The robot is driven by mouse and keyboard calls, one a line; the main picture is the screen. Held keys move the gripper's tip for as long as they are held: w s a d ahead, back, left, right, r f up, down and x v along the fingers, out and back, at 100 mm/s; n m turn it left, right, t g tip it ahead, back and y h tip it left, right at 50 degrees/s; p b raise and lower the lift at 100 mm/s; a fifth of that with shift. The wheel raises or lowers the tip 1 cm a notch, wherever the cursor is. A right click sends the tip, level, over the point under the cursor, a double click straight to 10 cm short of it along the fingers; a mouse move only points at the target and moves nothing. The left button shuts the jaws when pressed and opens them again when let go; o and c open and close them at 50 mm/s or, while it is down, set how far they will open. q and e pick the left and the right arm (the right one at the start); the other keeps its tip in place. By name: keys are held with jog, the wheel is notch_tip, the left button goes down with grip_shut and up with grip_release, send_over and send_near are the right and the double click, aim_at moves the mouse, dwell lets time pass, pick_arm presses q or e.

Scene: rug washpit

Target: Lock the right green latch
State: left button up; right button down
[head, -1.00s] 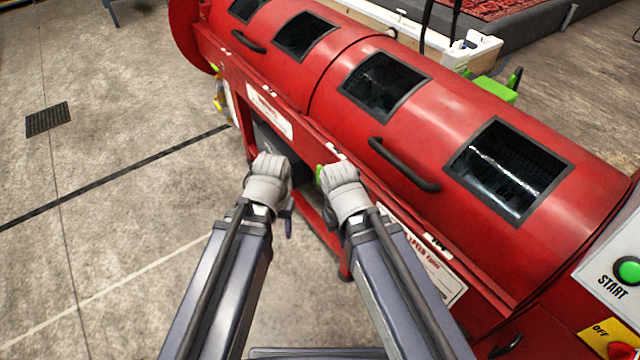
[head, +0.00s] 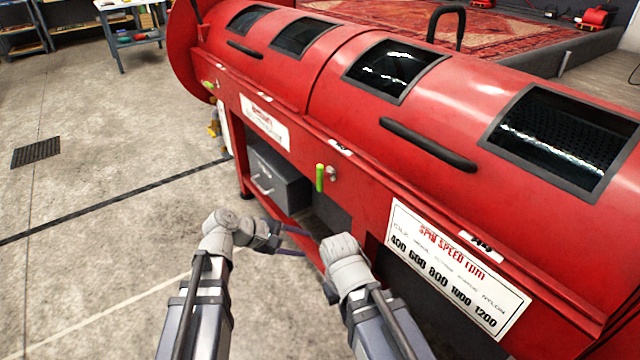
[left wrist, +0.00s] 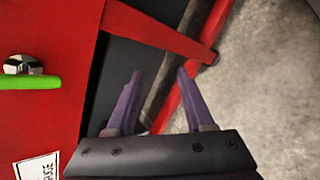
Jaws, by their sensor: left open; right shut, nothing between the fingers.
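The right green latch (head: 320,177) is a small green lever standing upright on the red machine's front, beside a metal knob. In the left wrist view the green lever (left wrist: 30,82) lies at the left edge by its knob. My left gripper (head: 308,244) is open and empty, below the latch and apart from it. Its purple fingers (left wrist: 158,72) point toward the machine's lower frame. My right gripper (head: 328,292) is below and closer to me, shut and mostly hidden by its wrist. Another green latch (head: 209,84) sits at the machine's far left end.
The red machine (head: 300,90) has two lids with black handles (head: 428,146) and dark windows. A grey box (head: 277,182) sits under it. A spin speed label (head: 455,268) is right of the latch. Open concrete floor (head: 90,220) lies to the left.

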pick_arm(q)
jog(key=w+r+n+t+h, duration=0.3)
jog(key=w+r+n, duration=0.1)
jog(key=r+n, duration=0.25)
jog(key=n+t+h, duration=0.2)
jog(key=n+t, duration=0.1)
jog(key=n, duration=0.4)
send_near(317, 172)
jog(key=x, duration=0.3)
jog(key=shift+m, duration=0.25)
jog(key=shift+x, duration=3.95)
jog(key=shift+s+r, duration=0.1)
jog(key=shift+r, duration=0.05)
grip_shut()
